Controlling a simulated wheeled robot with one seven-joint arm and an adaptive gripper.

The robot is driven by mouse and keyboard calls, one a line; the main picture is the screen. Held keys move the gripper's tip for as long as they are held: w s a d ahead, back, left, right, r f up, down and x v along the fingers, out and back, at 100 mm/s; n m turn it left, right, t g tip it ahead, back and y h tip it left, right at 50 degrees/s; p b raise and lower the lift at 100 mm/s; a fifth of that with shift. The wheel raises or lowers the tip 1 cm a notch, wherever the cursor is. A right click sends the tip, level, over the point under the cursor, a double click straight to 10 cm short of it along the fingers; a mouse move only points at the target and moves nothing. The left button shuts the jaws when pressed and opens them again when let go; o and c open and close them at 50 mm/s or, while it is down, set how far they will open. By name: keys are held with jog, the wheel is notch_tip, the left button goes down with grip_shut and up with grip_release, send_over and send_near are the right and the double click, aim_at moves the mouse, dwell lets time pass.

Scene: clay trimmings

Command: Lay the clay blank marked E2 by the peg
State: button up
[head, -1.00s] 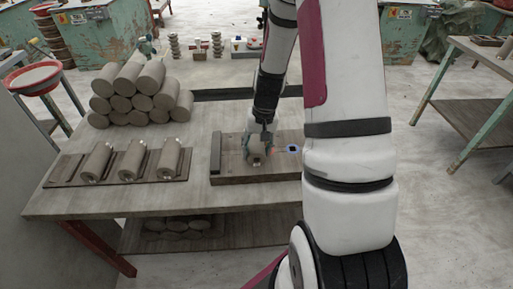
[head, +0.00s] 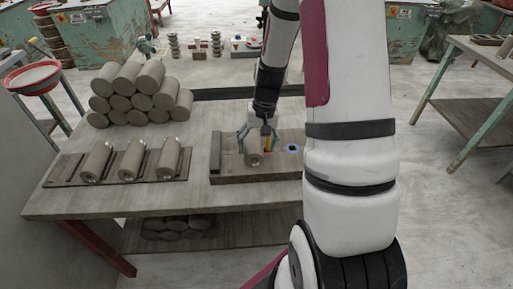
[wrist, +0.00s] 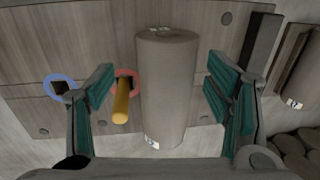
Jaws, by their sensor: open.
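A grey clay blank (head: 253,159) lies on the wooden board (head: 232,178) on the table. In the wrist view the blank (wrist: 163,90) has a small white label at its near end, too small to read surely. A yellow peg (wrist: 121,103) stands in the red-ringed spot close beside the blank; it also shows in the head view (head: 269,145). My gripper (head: 256,140) is open above the board. In the wrist view its fingers (wrist: 165,100) stand on both sides of the blank, apart from it, with the peg between the left finger and the blank.
A blue-ringed hole (wrist: 60,87) is empty, left of the peg. Three more blanks (head: 131,158) lie on a slatted rack at left, with a stack of several blanks (head: 140,92) behind. A dark raised strip (head: 215,153) edges the board's left side.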

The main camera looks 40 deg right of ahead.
notch_tip(320, 180, up, 10)
jog(key=d, duration=0.1)
jog(key=shift+s, duration=0.4)
jog(key=shift+r, duration=0.15)
dwell(0.4)
jog(key=s+a+r+n+t+h, duration=0.1)
jog(key=s+a+r+n, duration=0.2)
jog(key=s+a+r, duration=0.4)
jog(key=s+a+r+n+t, duration=0.15)
jog(key=s+a+r, duration=0.25)
jog(key=a+r, duration=0.45)
jog(key=s+a+n, duration=0.2)
jog(key=s+a, duration=0.1)
jog(key=s, duration=0.4)
jog(key=shift+s+r+t, duration=0.15)
jog(key=shift+r+t, duration=0.1)
jog(key=shift+t, duration=0.2)
